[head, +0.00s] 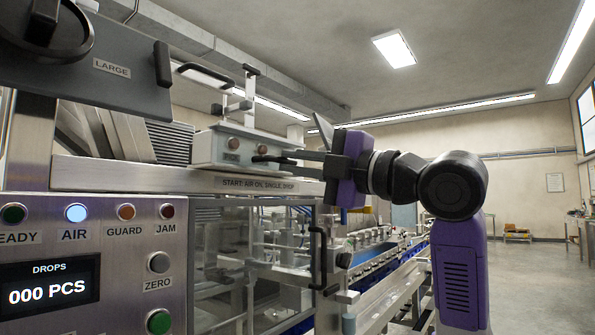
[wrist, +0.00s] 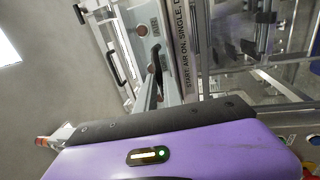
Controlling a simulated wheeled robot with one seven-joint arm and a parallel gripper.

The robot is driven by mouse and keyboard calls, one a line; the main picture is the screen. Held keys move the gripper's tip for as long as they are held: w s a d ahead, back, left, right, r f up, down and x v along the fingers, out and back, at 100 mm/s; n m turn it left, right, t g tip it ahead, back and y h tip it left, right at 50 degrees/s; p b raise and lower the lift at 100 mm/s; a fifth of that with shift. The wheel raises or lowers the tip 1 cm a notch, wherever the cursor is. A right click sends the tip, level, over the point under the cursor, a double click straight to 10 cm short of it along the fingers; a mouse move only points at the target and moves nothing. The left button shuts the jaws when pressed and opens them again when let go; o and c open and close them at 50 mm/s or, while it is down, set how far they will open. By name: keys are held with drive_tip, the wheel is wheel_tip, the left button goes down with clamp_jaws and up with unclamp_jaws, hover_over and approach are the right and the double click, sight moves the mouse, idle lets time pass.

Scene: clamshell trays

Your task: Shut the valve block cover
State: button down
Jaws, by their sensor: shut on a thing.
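The valve block (head: 212,150) is a pale box with round buttons and a small label, on the ledge above the machine's window. It also shows in the wrist view (wrist: 139,14). Above it stand a thin frame and a black bar handle (head: 205,73), seemingly the raised cover; its panel is hard to make out. The handle also shows in the wrist view (wrist: 115,69). My gripper (head: 278,158) reaches in from the right at the block's front. Its fingers are shut on a black lever (wrist: 157,58) there; the exact contact is partly hidden.
A dark LARGE panel (head: 95,70) overhangs at upper left. A control panel (head: 95,225) with lamps and a DROPS display is below it. A clear guard door with a black handle (head: 318,258) is under the ledge. Open floor lies to the right.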

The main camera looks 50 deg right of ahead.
drive_tip(key=shift+w, duration=0.1)
idle(0.3)
drive_tip(key=c, duration=1.5)
unclamp_jaws()
drive_tip(key=s+f, duration=0.1)
drive_tip(key=s, duration=0.6)
drive_tip(key=shift+s+f, duration=0.3)
drive_tip(key=shift+d, duration=0.1)
